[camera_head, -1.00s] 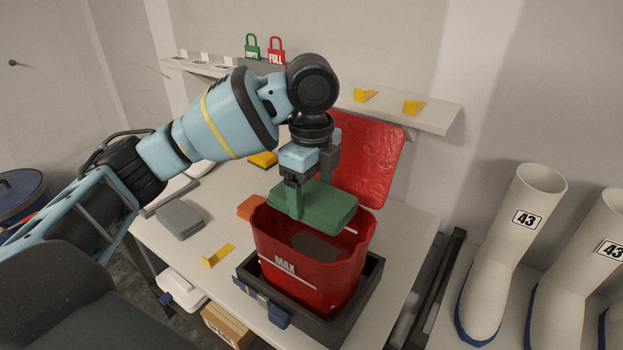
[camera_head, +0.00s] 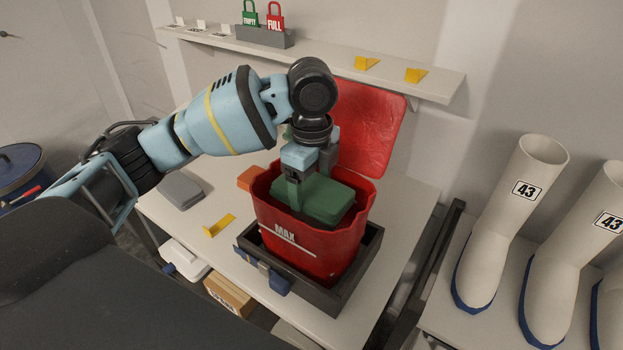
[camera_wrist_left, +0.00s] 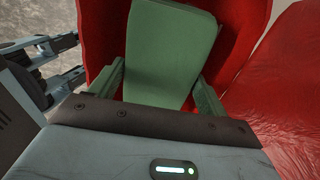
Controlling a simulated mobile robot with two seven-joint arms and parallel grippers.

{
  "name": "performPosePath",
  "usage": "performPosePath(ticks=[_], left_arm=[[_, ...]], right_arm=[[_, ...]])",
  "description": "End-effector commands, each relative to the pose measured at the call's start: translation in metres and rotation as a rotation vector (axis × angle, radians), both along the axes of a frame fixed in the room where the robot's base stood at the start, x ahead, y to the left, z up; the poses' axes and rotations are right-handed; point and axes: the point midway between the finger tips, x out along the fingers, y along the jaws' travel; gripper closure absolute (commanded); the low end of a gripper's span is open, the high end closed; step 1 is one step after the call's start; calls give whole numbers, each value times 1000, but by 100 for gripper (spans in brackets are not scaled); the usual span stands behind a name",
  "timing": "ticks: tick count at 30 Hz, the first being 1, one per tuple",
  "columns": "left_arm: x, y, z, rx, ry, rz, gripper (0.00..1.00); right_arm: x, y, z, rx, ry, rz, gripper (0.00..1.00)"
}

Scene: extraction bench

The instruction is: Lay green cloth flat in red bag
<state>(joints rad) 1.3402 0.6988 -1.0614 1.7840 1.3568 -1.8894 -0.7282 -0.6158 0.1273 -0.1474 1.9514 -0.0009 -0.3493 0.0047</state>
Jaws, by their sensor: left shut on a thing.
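The green cloth (camera_head: 322,200) is a folded flat pad inside the mouth of the red bag (camera_head: 300,246), which is marked MAX. The cloth lies roughly level, a little below the rim. My left gripper (camera_head: 308,192) points down into the bag and is shut on the cloth. In the left wrist view the cloth (camera_wrist_left: 172,50) sits between the two fingers, with the red bag wall (camera_wrist_left: 103,30) around it. The bag's red flap (camera_head: 368,128) stands open at the back. What lies under the cloth is hidden. My right gripper is not in view.
The bag stands in a dark grey tray (camera_head: 357,275) on the white bench (camera_head: 398,212). A grey block (camera_head: 180,190) and yellow piece (camera_head: 218,226) lie left. White boots (camera_head: 500,220) stand right.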

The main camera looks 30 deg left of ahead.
Motion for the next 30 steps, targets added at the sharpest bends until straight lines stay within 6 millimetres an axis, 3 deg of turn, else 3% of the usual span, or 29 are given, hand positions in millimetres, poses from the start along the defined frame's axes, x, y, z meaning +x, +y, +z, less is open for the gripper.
performPosePath(ticks=[4,5,9,19,30], left_arm=[[0,0,0,0,0,0,46],[0,0,0,0,0,0,20],[0,0,0,0,0,0,1],[0,0,6,-1,-1,0,0],[1,0,61,-1,-4,1,0]], right_arm=[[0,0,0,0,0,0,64],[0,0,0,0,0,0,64],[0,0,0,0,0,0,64],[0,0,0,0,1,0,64],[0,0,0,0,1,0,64]])
